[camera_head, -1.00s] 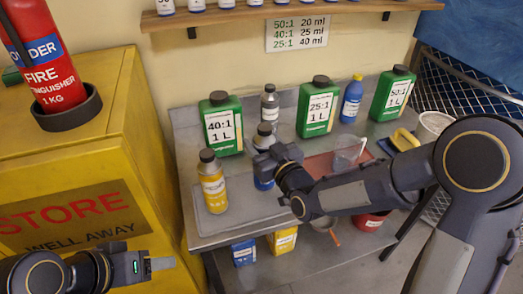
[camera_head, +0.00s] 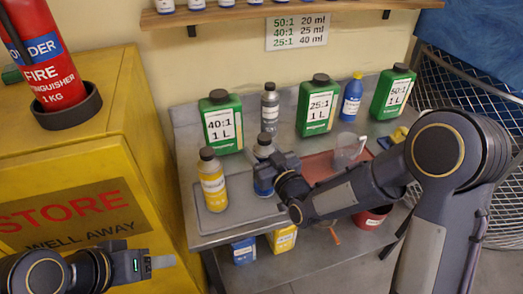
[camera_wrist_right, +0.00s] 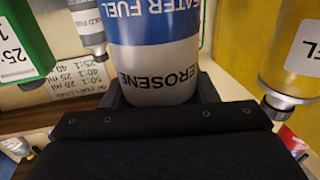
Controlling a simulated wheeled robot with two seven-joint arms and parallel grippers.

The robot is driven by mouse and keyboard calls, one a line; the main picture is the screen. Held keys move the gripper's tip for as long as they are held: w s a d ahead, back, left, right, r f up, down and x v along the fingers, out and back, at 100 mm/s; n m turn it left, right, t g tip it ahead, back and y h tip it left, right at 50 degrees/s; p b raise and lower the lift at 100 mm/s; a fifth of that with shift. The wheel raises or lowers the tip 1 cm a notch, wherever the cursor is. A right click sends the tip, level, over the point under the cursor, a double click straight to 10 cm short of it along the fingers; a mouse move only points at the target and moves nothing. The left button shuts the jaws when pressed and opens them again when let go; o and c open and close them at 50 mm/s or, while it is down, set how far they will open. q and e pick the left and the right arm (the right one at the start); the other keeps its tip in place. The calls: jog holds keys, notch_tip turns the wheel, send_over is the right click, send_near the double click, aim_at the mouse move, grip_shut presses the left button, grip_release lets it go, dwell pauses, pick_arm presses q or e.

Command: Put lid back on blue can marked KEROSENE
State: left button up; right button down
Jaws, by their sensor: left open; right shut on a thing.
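The KEROSENE can (camera_head: 262,151) is silver with a blue band and stands near the tray's middle in the head view. Its dark top shows, but I cannot tell whether that is a lid. In the right wrist view the can (camera_wrist_right: 155,60) fills the middle, its lettering upside down. My right gripper (camera_head: 272,170) is shut on its side, and the jaws partly hide it. I cannot tell whether its base touches the tray. My left gripper (camera_head: 150,264) is open and empty at the lower left, in front of the yellow cabinet. I see no loose lid.
A yellow bottle (camera_head: 213,187) stands left of the can, on the grey tray (camera_head: 236,213). Behind are green jugs (camera_head: 222,127), a grey bottle (camera_head: 270,101) and a blue bottle (camera_head: 351,100). A clear jug (camera_head: 347,150) stands right. The yellow cabinet (camera_head: 85,150) fills the left.

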jog(key=c, duration=0.6)
grip_release()
jog(key=shift+o, duration=0.2)
jog(key=shift+r+p, duration=0.2)
jog(key=shift+p, duration=0.15)
jog(key=b+v, duration=0.3)
jog(key=v, duration=0.9)
jog(key=shift+d, duration=0.1)
